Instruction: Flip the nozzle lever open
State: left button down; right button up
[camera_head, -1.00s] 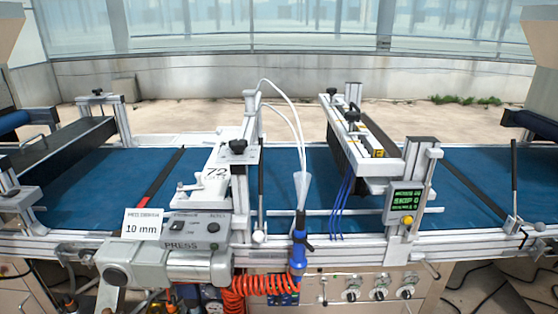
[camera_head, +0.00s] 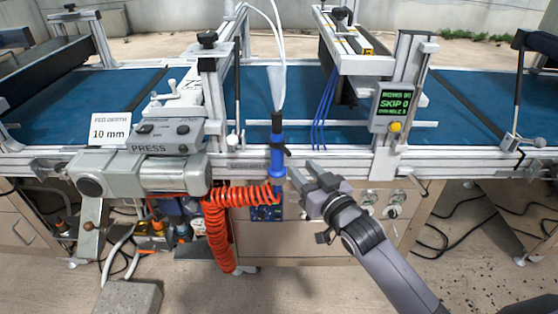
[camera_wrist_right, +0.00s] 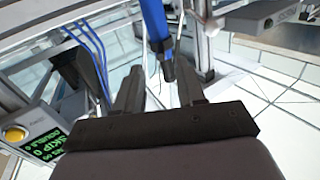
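The blue nozzle (camera_head: 277,155) hangs upright at the front rail of the seeder, with a dark collar and a small dark lever-like piece (camera_head: 284,149) sticking out to its right. My right gripper (camera_head: 306,172) is just right of the nozzle's lower part, open and empty, its fingers pointing toward it. In the right wrist view the nozzle (camera_wrist_right: 155,25) comes down from the top, and its dark lower end lies beyond the gap between the open fingers (camera_wrist_right: 160,90). I see no contact. The lever's exact position is too small to tell. My left gripper is not in view.
An orange coiled hose (camera_head: 225,200) runs left from below the nozzle. The grey press unit (camera_head: 150,170) stands left, and a green SKIP display (camera_head: 393,101) is on the right post. Panel knobs (camera_head: 392,210) are behind my right arm. The blue belt (camera_head: 455,105) runs behind the rail.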

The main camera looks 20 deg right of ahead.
aim_at(290, 155)
jog(key=shift+w+a+r, duration=0.1)
jog(key=shift+w+r, duration=0.15)
jog(key=shift+w, duration=0.35)
jog(key=shift+x, duration=3.2)
